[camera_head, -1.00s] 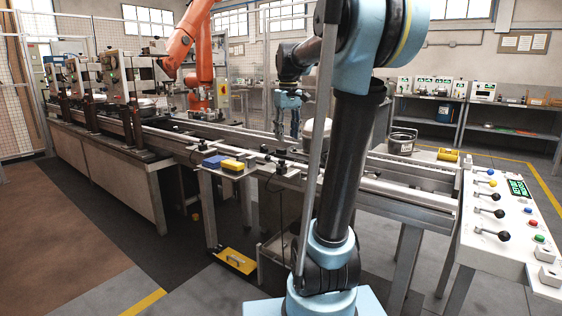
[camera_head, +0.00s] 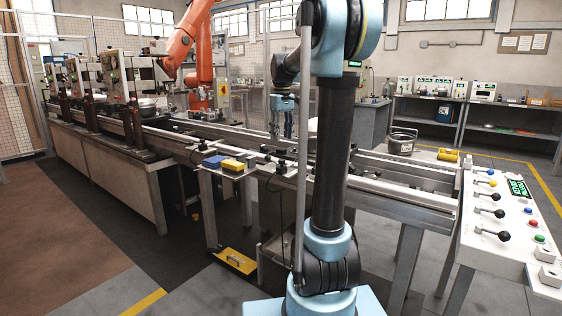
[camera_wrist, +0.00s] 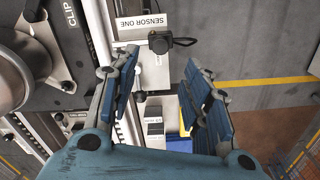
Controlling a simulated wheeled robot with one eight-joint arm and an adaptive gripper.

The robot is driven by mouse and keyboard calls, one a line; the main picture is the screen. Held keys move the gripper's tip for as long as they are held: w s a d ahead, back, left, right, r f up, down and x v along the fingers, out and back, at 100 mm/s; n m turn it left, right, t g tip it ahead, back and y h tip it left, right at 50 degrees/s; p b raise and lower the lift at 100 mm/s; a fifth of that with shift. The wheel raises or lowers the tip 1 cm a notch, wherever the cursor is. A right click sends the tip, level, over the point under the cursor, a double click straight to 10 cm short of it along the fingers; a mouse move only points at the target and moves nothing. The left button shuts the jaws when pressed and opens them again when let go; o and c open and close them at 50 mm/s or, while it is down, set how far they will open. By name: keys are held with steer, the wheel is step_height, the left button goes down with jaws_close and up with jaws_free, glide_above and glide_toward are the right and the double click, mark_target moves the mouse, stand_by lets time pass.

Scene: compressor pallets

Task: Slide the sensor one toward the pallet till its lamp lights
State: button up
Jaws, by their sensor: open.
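The block of sensor one (camera_wrist: 160,44) is small and dark, beside a white "SENSOR ONE" label (camera_wrist: 138,28) on a pale rail, with a black knob or cable to its right. My gripper (camera_wrist: 160,66) is open and empty; the sensor appears just beyond and between its fingertips in the wrist view. I cannot tell whether they touch. The pallet (camera_wrist: 70,88), a dark plate marked "CLIP" with a round metal body on it, is left of the sensor across the rail. I see no lit lamp on the sensor. In the head view, my gripper (camera_head: 282,118) points down over the conveyor.
A blue box (camera_head: 215,161) and a yellow box (camera_head: 233,165) lie on a side shelf in front of the conveyor. A lever panel (camera_head: 505,220) stands at right. An orange robot arm (camera_head: 190,50) stands behind.

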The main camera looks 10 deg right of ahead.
mark_target(282, 160)
step_height(282, 160, down, 11)
steer(key=shift+r, duration=0.1)
stand_by(0.3)
